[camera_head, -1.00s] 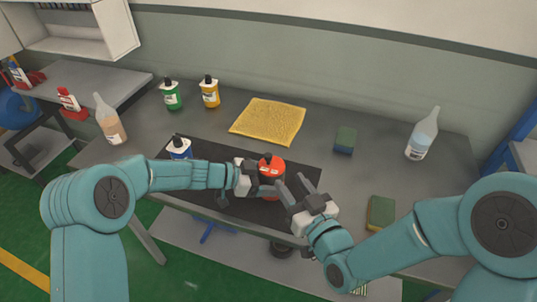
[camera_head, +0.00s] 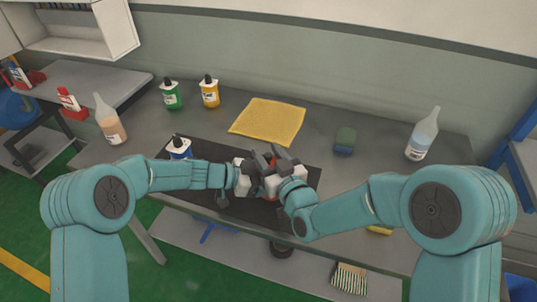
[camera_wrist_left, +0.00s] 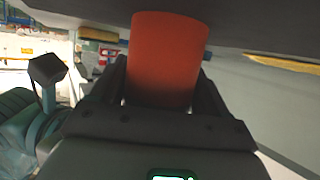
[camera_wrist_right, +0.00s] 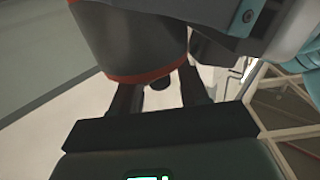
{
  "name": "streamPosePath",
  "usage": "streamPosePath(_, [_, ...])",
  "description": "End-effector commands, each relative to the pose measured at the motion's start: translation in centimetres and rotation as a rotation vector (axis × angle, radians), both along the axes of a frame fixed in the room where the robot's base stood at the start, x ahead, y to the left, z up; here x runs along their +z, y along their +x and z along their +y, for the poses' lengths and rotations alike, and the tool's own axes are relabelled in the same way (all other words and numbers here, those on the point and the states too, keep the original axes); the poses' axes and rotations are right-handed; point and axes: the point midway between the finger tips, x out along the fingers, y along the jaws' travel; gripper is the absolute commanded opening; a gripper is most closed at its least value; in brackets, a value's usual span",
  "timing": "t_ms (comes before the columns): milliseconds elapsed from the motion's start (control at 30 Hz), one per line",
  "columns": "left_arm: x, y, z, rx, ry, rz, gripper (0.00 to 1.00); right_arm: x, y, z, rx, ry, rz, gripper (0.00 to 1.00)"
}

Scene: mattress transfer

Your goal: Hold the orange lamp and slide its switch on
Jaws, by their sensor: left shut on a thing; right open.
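The orange lamp is mostly hidden behind my grippers in the head view, above the dark mat (camera_head: 220,153). In the left wrist view its orange body (camera_wrist_left: 168,58) stands between the two fingers of my left gripper (camera_head: 250,178), which is shut on it. The right wrist view shows a dark rounded end of the lamp (camera_wrist_right: 130,38) with an orange rim. A small dark knob (camera_wrist_right: 160,78) below that rim lies between the spread fingers of my right gripper (camera_wrist_right: 160,92); contact cannot be told. The right gripper is open, close beside the lamp.
A blue-labelled bottle (camera_head: 180,147) stands at the mat's left.

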Motion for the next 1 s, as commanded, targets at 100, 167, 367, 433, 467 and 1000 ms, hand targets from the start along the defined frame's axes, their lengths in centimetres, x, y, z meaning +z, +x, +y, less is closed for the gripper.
streamPosePath(100, [0.1,0.0,0.0,0.000,-0.002,-0.001,0.28,0.0,0.0,0.0,0.000,0.000,0.000,0.44])
streamPosePath(167, [0.1,0.0,0.0,0.000,-0.002,-0.001,0.28,0.0,0.0,0.0,0.000,0.000,0.000,0.41])
streamPosePath(367, [0.1,0.0,0.0,0.001,-0.001,-0.002,0.28,0.0,0.0,0.0,0.000,0.000,0.000,0.00])
streamPosePath(433, [0.1,0.0,0.0,0.001,-0.001,-0.002,0.28,0.1,0.0,0.0,0.000,0.000,-0.001,0.00])
streamPosePath(467, [0.1,0.0,0.0,0.001,-0.001,-0.002,0.28,0.1,0.0,-0.1,0.000,0.000,-0.001,0.00])
streamPosePath(1000, [0.0,0.2,0.2,0.007,0.001,0.001,0.28,0.2,-0.7,-2.2,-0.004,0.003,-0.004,0.44])
